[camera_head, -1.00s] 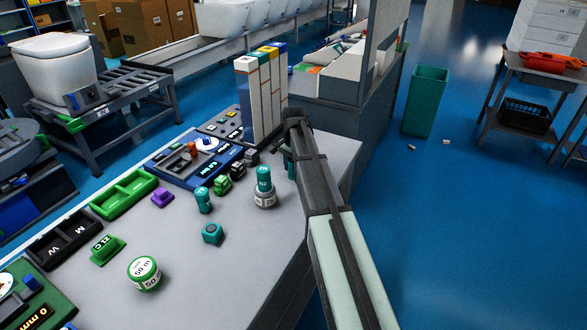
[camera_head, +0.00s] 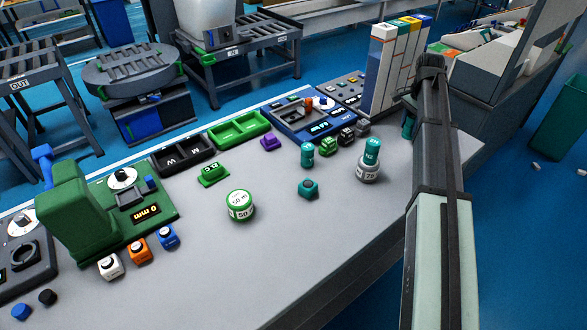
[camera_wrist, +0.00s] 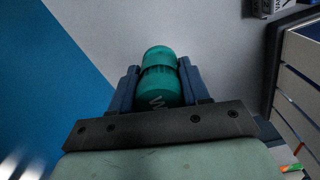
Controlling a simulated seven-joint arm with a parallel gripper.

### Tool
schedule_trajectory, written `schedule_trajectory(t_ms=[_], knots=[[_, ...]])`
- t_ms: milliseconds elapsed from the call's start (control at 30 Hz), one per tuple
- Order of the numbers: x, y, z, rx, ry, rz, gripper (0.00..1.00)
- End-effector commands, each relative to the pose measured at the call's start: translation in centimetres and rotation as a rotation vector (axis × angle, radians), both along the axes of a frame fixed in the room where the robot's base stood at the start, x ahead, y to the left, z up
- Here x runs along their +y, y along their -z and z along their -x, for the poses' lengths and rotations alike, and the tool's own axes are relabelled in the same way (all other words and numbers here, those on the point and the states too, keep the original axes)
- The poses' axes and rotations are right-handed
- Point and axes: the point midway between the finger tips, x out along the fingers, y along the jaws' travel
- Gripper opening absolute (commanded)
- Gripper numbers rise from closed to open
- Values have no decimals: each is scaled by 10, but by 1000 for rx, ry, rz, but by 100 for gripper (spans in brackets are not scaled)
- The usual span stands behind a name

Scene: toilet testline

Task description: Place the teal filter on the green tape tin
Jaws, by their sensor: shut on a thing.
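The green tape tin (camera_head: 239,207) is a round tin with a white top and label, upright on the grey bench in the head view. My gripper (camera_wrist: 158,68) is shut on a teal filter (camera_wrist: 162,56), a cylinder with white lettering. In the head view my arm mostly hides the gripper; a bit of teal shows beside it, right of the grey tin (camera_head: 368,172). A second teal filter (camera_head: 371,150) stands on that grey tin. A third teal cylinder (camera_head: 307,155) stands on the bench. My gripper is well to the right of the green tin.
A green tray (camera_head: 239,129) and a black tray (camera_head: 183,158) line the back. A green gauge (camera_head: 75,210) stands left. Tall striped boxes (camera_head: 392,65) stand close to my arm.

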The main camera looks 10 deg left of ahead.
Motion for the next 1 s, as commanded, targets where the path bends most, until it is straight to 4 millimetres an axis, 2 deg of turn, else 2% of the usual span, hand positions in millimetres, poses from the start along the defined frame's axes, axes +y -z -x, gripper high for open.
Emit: schedule_trajectory(t_ms=[167,267,467,667,1000], knots=[[17,0,-2,0,-22,0,14],[41,0,-4,0,-53,0,14],[111,-7,-7,0,-143,0,14],[184,-15,0,-1,-238,0,14],[302,-32,35,0,-398,0,14]])
